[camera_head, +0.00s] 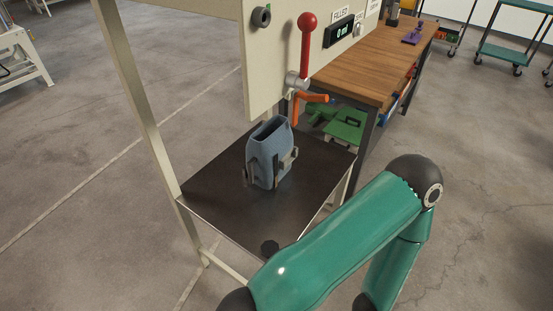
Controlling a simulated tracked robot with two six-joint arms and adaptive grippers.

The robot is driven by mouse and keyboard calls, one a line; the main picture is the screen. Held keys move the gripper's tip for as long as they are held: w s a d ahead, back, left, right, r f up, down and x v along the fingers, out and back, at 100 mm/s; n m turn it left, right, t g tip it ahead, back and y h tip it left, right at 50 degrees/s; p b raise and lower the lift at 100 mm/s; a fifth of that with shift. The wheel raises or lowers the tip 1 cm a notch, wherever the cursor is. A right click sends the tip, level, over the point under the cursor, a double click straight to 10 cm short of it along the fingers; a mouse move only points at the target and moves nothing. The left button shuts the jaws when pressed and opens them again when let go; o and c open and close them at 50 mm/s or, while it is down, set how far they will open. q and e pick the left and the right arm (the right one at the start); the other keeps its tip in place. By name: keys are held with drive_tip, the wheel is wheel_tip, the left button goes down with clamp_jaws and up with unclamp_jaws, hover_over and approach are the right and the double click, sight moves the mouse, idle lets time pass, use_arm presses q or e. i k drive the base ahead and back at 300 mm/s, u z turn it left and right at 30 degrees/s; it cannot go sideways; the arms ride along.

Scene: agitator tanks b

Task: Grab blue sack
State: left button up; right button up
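The blue sack (268,153) stands upright with its mouth open at the top, on a dark shelf (215,197) of a pale metal frame. Small grey bracket-like pieces (288,161) sit against its lower sides. The sack stands below a panel with a red-knobbed lever (307,50) and an orange spout-like part (311,97). A green arm of mine crosses the lower right, in front of the shelf's near right corner. Neither of my grippers shows in this view.
The panel (270,70) carries a display reading about 0 ml and overhangs the shelf's back. A frame post (140,100) rises at the shelf's left. A wooden workbench (372,62) stands behind right, with a green item (345,125) below. Floor left is open.

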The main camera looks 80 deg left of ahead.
sight(271, 151)
drive_tip(key=i, duration=3.45)
drive_tip(key=z, duration=0.8)
drive_tip(key=i, duration=0.35)
drive_tip(key=u, duration=2.7)
drive_tip(key=i, duration=0.2)
drive_tip(key=u, duration=1.55)
drive_tip(key=i, duration=0.2)
drive_tip(key=u, duration=1.8)
drive_tip(key=i, duration=1)
drive_tip(key=u, duration=0.3)
